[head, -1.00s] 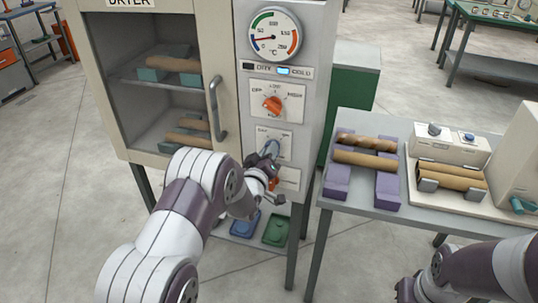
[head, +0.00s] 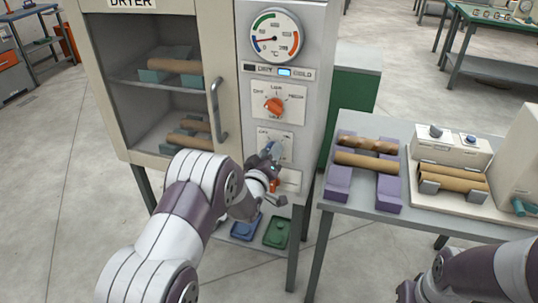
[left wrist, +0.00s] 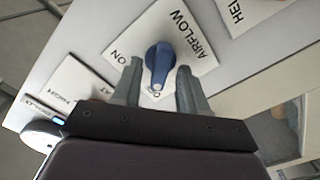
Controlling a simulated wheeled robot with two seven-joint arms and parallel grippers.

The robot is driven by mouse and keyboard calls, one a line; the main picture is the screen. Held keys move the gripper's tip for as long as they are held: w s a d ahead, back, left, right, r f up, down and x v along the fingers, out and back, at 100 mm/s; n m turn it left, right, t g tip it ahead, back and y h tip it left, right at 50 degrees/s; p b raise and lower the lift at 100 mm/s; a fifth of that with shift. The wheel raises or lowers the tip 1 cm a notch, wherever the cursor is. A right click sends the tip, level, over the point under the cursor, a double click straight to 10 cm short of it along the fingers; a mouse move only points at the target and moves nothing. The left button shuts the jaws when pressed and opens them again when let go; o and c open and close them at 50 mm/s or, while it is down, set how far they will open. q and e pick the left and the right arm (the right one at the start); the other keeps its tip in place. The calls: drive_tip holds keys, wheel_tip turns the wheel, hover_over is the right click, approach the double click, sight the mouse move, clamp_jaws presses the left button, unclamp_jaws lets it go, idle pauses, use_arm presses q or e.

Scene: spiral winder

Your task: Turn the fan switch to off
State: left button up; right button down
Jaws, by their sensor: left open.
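The fan switch is a blue knob (left wrist: 160,58) on a white plate marked AIRFLOW (left wrist: 190,35) on the dryer front. In the left wrist view its pale mark runs down toward a partly covered label starting with "O"; ON is to its left. In the head view the knob (head: 275,149) is partly hidden by my left gripper (head: 268,168). My left gripper (left wrist: 156,82) is open, with one finger on each side of the knob; I cannot tell whether they touch it. My right arm shows at the bottom right, its fingers out of view.
An orange knob (head: 274,105) and a round gauge (head: 275,36) sit above the fan switch. The dryer door handle (head: 218,110) sticks out to the left. A table (head: 335,204) with wooden rods on purple supports (head: 388,192) stands to the right.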

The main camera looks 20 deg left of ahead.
use_arm(q)
drive_tip(key=s+b, duration=0.1)
drive_tip(key=s, duration=1.1)
drive_tip(key=shift+s+a, duration=0.2)
drive_tip(key=shift+s, duration=0.15)
drive_tip(key=s+f+m+g, duration=0.35)
drive_tip(key=f+g, duration=0.25)
drive_tip(key=f, duration=0.3)
drive_tip(key=s+m+g+p, duration=0.2)
drive_tip(key=s+m+g, duration=0.1)
drive_tip(key=s+g, duration=0.65)
drive_tip(key=s+d+r+m+g+p, duration=0.1)
drive_tip(key=s+r+p, duration=0.3)
drive_tip(key=s+r, duration=0.5)
drive_tip(key=shift+r+y, duration=0.3)
drive_tip(key=shift+r, duration=0.25)
drive_tip(key=shift+s+m, duration=0.1)
drive_tip(key=shift+m, duration=0.15)
